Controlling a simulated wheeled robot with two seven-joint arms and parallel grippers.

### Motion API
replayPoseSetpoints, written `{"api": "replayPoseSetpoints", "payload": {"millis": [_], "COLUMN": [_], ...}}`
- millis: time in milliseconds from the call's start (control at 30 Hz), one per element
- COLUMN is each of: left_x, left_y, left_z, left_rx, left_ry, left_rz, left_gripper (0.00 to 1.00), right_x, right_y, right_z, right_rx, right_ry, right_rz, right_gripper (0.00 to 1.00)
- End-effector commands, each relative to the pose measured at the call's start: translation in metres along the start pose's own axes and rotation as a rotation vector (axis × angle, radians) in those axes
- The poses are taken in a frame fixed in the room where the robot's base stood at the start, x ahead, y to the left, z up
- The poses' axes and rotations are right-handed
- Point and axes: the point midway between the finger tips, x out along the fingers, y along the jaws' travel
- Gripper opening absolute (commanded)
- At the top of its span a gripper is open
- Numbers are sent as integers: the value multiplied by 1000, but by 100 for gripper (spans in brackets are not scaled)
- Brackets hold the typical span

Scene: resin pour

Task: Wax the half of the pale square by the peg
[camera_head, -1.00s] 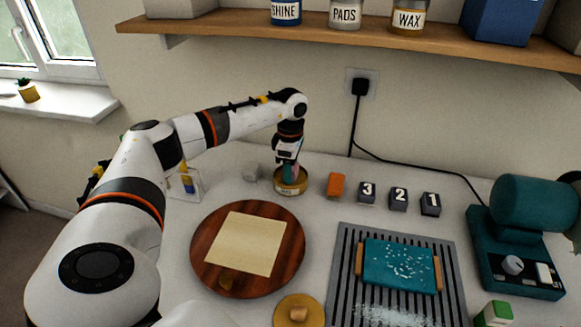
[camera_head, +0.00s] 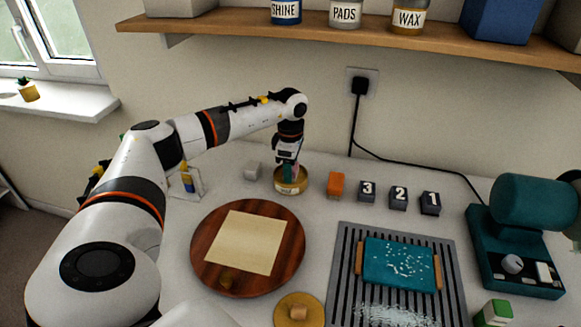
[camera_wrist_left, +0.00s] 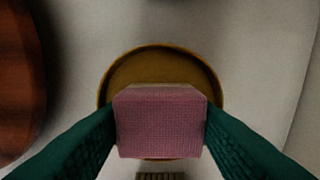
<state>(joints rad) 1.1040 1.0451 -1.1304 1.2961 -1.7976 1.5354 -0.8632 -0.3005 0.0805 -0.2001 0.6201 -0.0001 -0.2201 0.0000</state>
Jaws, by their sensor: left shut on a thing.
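My left gripper (camera_head: 290,172) is shut on a pink block-shaped pad (camera_wrist_left: 160,122), with a green finger at each side of it. The pad is over or in the round golden tin (camera_wrist_left: 113,78), which also stands on the table in the head view (camera_head: 291,187); I cannot tell whether the pad touches what is inside. The pale square (camera_head: 246,243) lies on the round brown wooden board (camera_head: 205,262). My right gripper is not in view.
An orange block (camera_head: 335,185) and dark blocks numbered 3 (camera_head: 367,192), 2 (camera_head: 398,199) and 1 (camera_head: 430,204) stand right of the tin. A grey slatted tray (camera_head: 343,272) holds a teal pad (camera_head: 399,264). A golden knobbed disc (camera_head: 283,315) lies in front. A shelf (camera_head: 350,35) hangs above.

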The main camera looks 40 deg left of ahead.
Motion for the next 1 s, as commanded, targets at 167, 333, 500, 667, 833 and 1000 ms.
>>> {"api": "replayPoseSetpoints", "payload": {"millis": [167, 333, 500, 667, 833, 1000], "left_x": [2, -5, -20, -33, -47, -61], "left_y": [1, 1, 1, 1, 0, 0], "left_z": [0, 0, 0, 0, 0, 0], "left_rx": [1, 1, 1, 1, 1, 1], "left_ry": [-2, -2, -1, -1, -1, 0], "left_rz": [4, 3, 2, 2, 1, 1], "left_gripper": [28, 28, 28, 28, 28, 28], "right_x": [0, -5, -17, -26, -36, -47], "right_y": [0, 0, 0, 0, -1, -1], "right_z": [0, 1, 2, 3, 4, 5], "right_rx": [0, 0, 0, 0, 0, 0], "right_ry": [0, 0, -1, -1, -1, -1], "right_rz": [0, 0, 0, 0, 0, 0], "right_gripper": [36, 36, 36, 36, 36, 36]}}
